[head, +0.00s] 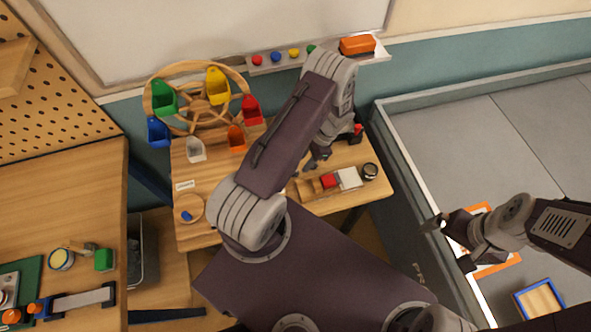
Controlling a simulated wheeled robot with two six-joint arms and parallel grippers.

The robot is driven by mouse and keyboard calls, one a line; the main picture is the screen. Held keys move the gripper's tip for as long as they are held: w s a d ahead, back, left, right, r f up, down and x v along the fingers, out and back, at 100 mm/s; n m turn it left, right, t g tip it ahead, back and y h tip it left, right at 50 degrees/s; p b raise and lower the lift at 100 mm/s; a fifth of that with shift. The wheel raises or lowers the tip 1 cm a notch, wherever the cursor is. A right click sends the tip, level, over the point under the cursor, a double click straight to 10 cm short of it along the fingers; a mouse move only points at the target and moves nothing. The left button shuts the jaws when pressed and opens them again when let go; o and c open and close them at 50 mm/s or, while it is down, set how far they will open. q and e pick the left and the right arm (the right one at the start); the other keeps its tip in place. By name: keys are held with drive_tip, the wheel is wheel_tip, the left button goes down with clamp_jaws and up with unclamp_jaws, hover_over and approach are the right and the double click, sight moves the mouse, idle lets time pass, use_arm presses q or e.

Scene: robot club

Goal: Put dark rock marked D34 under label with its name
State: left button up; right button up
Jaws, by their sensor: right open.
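I cannot make out a dark rock marked D34 in the head view. A small white label (185,185) lies at the left of the wooden table (215,222); its writing is too small to read. My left gripper (319,162) is over the table, partly hidden by its own arm; I cannot tell whether it is open or holds anything. My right gripper (449,243) is open and seems empty, over the grey walled area at the right. My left arm hides the middle of the table.
A wooden wheel with coloured buckets (212,98) stands at the table's back left. A wooden tray (305,189) with red and white blocks and a dark round jar (370,171) are at the right. A blue-edged box (540,300) lies in the walled area.

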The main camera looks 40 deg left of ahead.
use_arm(q)
drive_tip(key=shift+s+a+f, duration=0.45)
drive_tip(key=shift+s+a, duration=0.05)
drive_tip(key=shift+s+f, duration=0.15)
drive_tip(key=shift+f, duration=0.05)
drive_tip(key=x, duration=0.1)
drive_tip(key=p+x, duration=0.2)
drive_tip(key=x, duration=0.1)
drive_tip(key=shift+w+d+f, duration=0.1)
drive_tip(key=shift+w, duration=0.15)
drive_tip(key=shift+f, duration=0.25)
drive_tip(key=shift+s+a, duration=0.15)
drive_tip(key=shift+a, duration=0.05)
drive_tip(key=shift+d, duration=0.1)
clamp_jaws()
use_arm(e)
drive_tip(key=shift+s+a+r, duration=0.1)
drive_tip(key=shift+r, duration=0.5)
drive_tip(key=shift+s+a+r, duration=0.1)
drive_tip(key=shift+r, duration=0.45)
